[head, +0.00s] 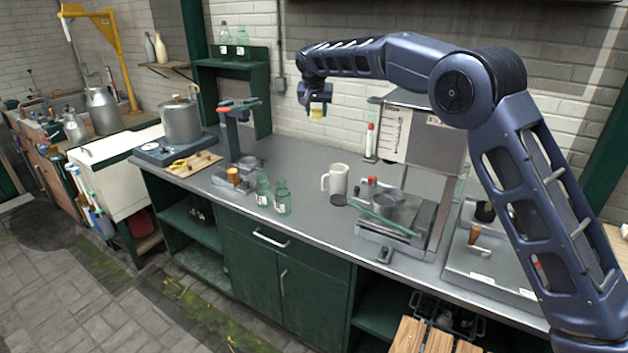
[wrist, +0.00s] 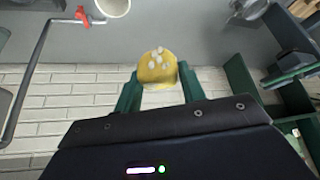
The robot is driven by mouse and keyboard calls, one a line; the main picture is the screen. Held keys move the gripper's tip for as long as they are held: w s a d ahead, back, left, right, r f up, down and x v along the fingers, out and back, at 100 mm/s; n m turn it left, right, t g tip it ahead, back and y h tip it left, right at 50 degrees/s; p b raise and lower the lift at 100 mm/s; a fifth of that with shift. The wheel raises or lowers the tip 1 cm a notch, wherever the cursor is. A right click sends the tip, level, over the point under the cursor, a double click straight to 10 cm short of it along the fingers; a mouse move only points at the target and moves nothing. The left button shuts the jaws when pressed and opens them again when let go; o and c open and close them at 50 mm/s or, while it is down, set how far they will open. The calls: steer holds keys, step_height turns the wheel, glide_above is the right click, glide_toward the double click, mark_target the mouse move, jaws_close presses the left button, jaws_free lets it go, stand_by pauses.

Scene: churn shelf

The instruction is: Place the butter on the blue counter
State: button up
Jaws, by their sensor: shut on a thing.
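The butter (head: 317,113) is a small yellow piece; in the wrist view (wrist: 156,72) it looks rounded, with pale lumps on top. My gripper (head: 316,104) is shut on it, with a green finger on each side in the wrist view (wrist: 158,84). It holds the butter high above the back of a long counter, before the white brick wall. The counter top (head: 300,168) looks grey, perhaps slightly bluish, over dark green cabinets. It also shows in the wrist view (wrist: 210,42). No plainly blue counter shows.
A white mug (head: 338,179), green glass jars (head: 283,198) and a scale-like metal device (head: 392,215) stand on the counter. Bare counter lies between the stand and mug.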

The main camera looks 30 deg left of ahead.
steer(key=shift+s+d+f+x, duration=0.2)
steer(key=shift+s+f+x, duration=0.55)
steer(key=shift+x, duration=4.75)
steer(key=shift+s+d+f+x, duration=0.25)
steer(key=shift+s+x, duration=0.85)
steer(key=shift+x, duration=4.4)
steer(key=shift+s+d+f+x, duration=0.2)
steer(key=shift+s+f+x, duration=0.55)
steer(key=shift+x, duration=4.75)
steer(key=shift+s+r, duration=0.15)
steer(key=shift+s, duration=0.05)
steer(key=o, duration=1)
steer(key=shift+c, duration=0.2)
steer(key=shift+r, duration=0.15)
steer(key=v, duration=1.1)
steer(key=shift+o, duration=0.5)
steer(key=shift+s+r, duration=0.3)
steer(key=shift+s, duration=0.05)
